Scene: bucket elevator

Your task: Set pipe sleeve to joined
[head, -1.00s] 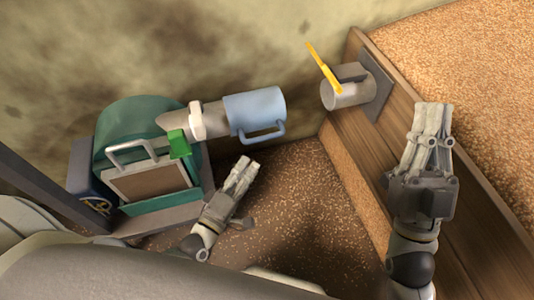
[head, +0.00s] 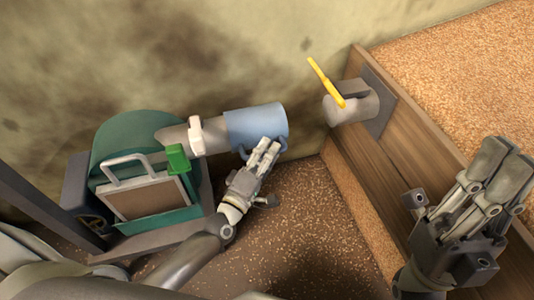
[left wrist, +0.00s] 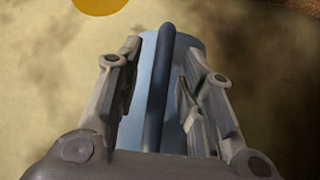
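The pipe sleeve is a light blue cylinder (head: 252,122) with a looped handle, around the right end of a grey pipe (head: 178,138). A grey pipe stub (head: 352,106) on the wooden wall faces it across a gap. My left gripper (head: 267,147) is at the sleeve's handle. In the left wrist view the dark blue handle bar (left wrist: 162,75) runs between the spread fingers of my left gripper (left wrist: 163,50), with room on both sides. My right gripper (head: 506,158) is over the wooden wall, away from the sleeve; its finger gap is unclear.
A yellow lever (head: 325,81) stands at the stub. A green machine housing (head: 140,132) with a handled panel (head: 146,197) and a green tab (head: 177,158) is at the left. A wooden wall (head: 378,185) holds back grain (head: 465,65) at the right. Speckled floor lies below the sleeve.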

